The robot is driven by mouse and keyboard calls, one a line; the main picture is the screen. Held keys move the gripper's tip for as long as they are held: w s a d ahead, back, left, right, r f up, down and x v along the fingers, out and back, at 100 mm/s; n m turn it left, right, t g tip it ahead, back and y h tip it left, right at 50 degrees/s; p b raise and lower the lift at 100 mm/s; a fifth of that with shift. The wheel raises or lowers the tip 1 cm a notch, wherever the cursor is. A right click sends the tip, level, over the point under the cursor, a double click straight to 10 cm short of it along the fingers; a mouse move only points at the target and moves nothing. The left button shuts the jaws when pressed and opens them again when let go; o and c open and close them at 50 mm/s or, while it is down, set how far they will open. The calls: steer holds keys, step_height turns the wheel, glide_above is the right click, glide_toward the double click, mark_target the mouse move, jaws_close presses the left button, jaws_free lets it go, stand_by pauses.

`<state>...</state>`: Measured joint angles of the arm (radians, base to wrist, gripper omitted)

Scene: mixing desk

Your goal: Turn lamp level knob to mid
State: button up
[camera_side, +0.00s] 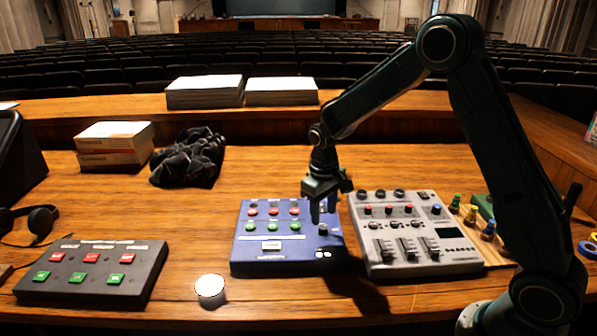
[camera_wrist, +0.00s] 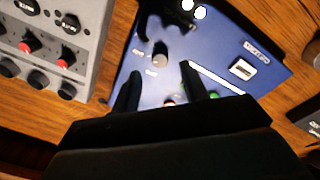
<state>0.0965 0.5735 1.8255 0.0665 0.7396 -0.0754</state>
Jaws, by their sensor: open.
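A blue control box (camera_side: 262,260) sits at the middle of the desk, with red and green buttons. A small round knob with a grey top stands near its right edge in the side view (camera_side: 323,230); it also shows in the wrist view (camera_wrist: 160,60). I cannot read its label, so I cannot confirm it is the lamp level knob. My gripper (camera_side: 323,212) points down over the box's right part. In the wrist view its two fingers (camera_wrist: 160,76) are apart, with the knob showing between and just beyond the tips. Contact cannot be told. The knob's pointer is unclear.
A grey mixer (camera_side: 378,262) with knobs and sliders stands close on the right. A black button box (camera_side: 90,290) is at the left, and a bright white round object (camera_side: 210,287) lies between it and the blue box. Dark cloth (camera_side: 188,158) and paper stacks (camera_side: 204,92) are behind.

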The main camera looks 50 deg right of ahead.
mark_target(321, 228)
step_height(321, 228, up, 9)
steer(key=shift+a+r, duration=0.15)
steer(key=shift+a, duration=0.1)
steer(key=shift+r, duration=0.15)
stand_by(0.4)
steer(key=s+a+r+t, duration=0.3)
steer(key=s+r, duration=0.7)
steer(key=s, duration=0.2)
steer(key=s+a+t, duration=0.2)
steer(key=s, duration=1.3)
steer(key=shift+s+a+r+n+t+y, duration=0.15)
steer(key=shift+s+r+n+t+y, duration=0.15)
steer(key=shift+r+n, duration=0.1)
steer(key=shift+w, duration=0.1)
